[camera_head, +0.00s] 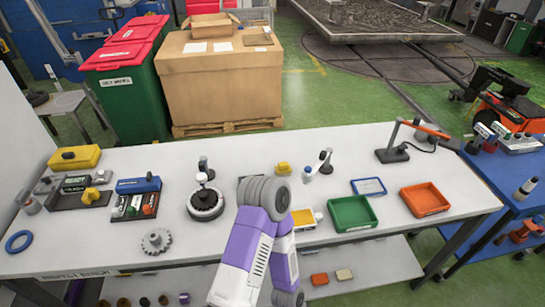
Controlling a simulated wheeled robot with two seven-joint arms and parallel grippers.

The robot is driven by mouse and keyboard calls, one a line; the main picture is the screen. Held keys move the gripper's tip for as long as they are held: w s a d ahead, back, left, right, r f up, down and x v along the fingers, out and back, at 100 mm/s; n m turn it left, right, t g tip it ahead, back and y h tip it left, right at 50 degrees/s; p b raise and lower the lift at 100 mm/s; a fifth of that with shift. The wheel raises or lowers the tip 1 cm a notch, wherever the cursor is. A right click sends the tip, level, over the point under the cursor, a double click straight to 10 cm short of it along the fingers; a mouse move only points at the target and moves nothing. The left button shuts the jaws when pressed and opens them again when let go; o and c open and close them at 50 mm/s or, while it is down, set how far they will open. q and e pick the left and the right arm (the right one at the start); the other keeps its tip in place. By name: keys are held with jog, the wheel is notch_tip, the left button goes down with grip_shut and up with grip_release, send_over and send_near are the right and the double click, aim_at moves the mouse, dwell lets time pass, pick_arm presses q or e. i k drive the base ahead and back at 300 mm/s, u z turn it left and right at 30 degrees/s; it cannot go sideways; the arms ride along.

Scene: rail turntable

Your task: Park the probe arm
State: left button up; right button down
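A round dark dial stand (205,204) with a light ring sits left of centre on the white workbench. A small post with a dark top (203,166) stands just behind it. At the right of the bench a grey jointed arm with an orange bar (430,129) rises from a dark base (391,155), its bar reaching out to the right. I cannot tell for sure which of these is the probe arm. A purple and white arm of mine rises at bottom centre and hides part of the bench. Neither gripper shows.
A green tray (350,226), an orange tray (424,212) and a blue-framed panel (369,187) lie on the bench's right. A blue-lidded case (138,185), gear (157,241) and blue ring (18,241) lie left. The bench's front left is fairly clear.

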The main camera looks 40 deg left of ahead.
aim_at(201, 177)
jog(key=z, duration=0.85)
jog(key=k, duration=0.85)
jog(key=u, duration=0.8)
